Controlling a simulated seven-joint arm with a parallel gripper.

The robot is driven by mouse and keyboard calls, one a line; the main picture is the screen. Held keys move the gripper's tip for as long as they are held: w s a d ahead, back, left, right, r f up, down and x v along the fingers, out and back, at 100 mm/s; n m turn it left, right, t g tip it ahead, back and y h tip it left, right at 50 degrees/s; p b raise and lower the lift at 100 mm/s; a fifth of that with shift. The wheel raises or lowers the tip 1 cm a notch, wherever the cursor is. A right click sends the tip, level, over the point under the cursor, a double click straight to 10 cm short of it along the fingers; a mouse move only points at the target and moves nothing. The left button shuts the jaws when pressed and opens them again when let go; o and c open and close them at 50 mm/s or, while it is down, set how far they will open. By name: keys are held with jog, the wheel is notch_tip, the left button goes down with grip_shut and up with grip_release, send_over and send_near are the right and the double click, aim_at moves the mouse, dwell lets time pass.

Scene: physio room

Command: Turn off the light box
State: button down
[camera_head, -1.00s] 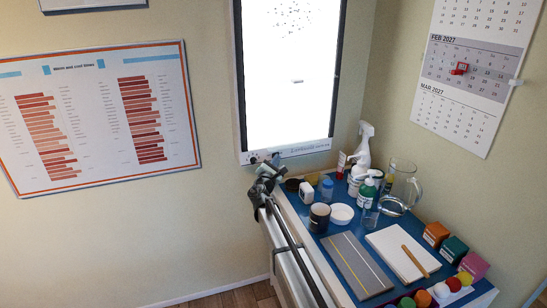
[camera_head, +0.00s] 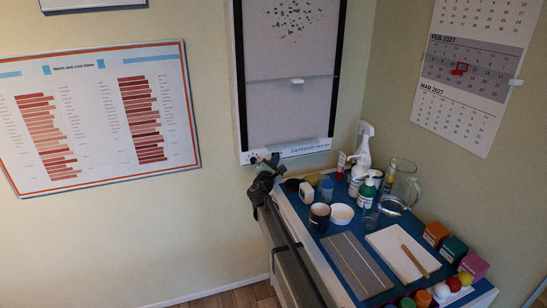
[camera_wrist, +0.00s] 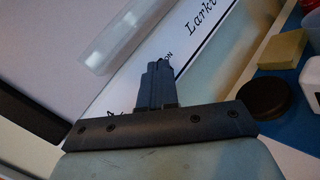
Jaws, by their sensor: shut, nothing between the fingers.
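The light box (camera_head: 287,95) hangs on the wall in the head view. Its panel is dull grey and unlit, with dark specks near the top and a small white piece on a line across it. A lettered strip (camera_head: 304,149) runs along its bottom edge, with a dark knob or switch at its left end. My gripper (camera_head: 272,160) is at the lower left corner of this strip. In the wrist view my gripper (camera_wrist: 157,68) is shut and empty, its tips at the strip beside the letters "ON". The tips hide the switch, so I cannot tell whether they touch it.
Below is a blue-topped table (camera_head: 315,222) with a spray bottle (camera_head: 364,150), pump bottle, glass jug (camera_head: 401,188), cups and small boxes. A dark round lid (camera_wrist: 266,98) and a yellow block (camera_wrist: 283,50) lie close to my gripper. The wall to the left is clear below the chart.

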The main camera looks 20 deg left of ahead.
jog(key=shift+s+d, duration=0.15)
jog(key=shift+s+d, duration=0.35)
jog(key=shift+d, duration=0.1)
jog(key=s+d, duration=0.1)
jog(key=d, duration=0.1)
jog(key=s+d, duration=0.2)
dwell(0.7)
dwell(0.3)
